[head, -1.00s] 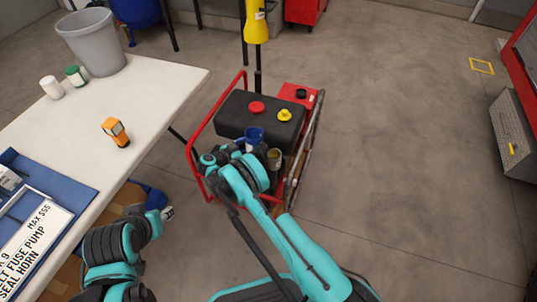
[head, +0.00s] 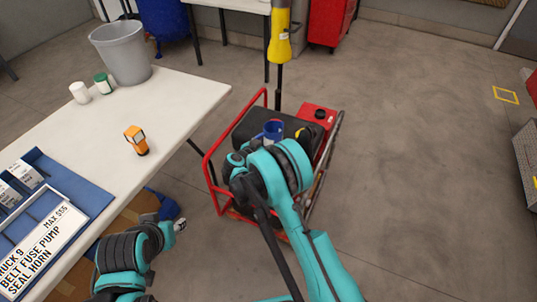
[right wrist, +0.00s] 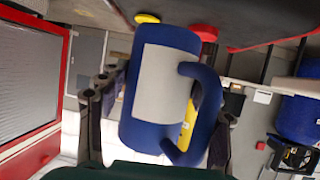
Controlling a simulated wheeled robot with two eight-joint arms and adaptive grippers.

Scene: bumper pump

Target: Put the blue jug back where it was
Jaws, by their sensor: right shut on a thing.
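The blue jug (head: 273,131) is in my right gripper, in front of and over the black tank of the red-framed machine in the head view. In the right wrist view the jug (right wrist: 165,85), with a pale label panel and a blue handle, fills the middle. My right gripper (right wrist: 160,118) has a finger on each side of it and is shut on it. In the head view my right arm hides much of the machine's near part. My left gripper (head: 180,225) is low beside the table, small and partly hidden; its jaws cannot be made out.
The machine's red frame (head: 212,172) stands on open floor, with a yellow-topped post (head: 280,35) behind. The white table (head: 190,95) at left holds a grey bin (head: 121,53), an orange handheld device (head: 136,139), two small bottles and a blue mat.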

